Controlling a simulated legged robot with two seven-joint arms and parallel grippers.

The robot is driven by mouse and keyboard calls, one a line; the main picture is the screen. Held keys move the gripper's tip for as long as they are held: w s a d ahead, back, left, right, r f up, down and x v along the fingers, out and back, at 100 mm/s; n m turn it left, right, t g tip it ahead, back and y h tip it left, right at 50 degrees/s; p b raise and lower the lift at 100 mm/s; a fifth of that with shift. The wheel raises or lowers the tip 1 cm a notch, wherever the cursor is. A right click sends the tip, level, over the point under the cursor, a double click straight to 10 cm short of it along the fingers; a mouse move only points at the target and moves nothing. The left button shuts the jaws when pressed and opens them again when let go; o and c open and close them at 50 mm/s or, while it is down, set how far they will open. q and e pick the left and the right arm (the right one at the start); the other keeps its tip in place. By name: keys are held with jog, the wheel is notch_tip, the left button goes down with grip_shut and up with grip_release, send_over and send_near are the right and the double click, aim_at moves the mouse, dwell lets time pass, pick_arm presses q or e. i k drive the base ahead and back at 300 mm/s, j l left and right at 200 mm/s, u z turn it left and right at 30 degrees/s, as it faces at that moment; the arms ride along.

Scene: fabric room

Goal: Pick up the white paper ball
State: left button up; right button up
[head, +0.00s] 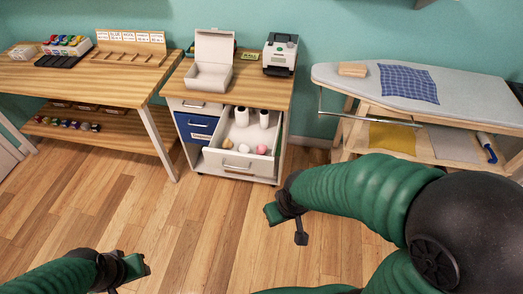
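A small white ball (244,149), which looks like the paper ball, lies near the front of the open top drawer (238,168) of the cabinet. A peach ball (227,143) lies to its left and a pink one (261,149) to its right. My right gripper (287,226) is open and empty, in front of the cabinet and to the right of the drawer, apart from it. My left gripper (126,279) is low at the lower left, far from the drawer. It looks open and empty, partly cut off by the frame edge.
Two white spools (253,117) stand at the back of the drawer. An open white box (211,62) and a label printer (280,54) stand on the cabinet top. A workbench (90,85) is at left, an ironing board (420,93) at right. The floor in front is clear.

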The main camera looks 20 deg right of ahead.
aim_at(244, 148)
jog(key=i+l+u, duration=0.25)
jog(key=i, duration=0.25)
jog(key=i+l+u, duration=0.25)
jog(key=i+l, duration=0.2)
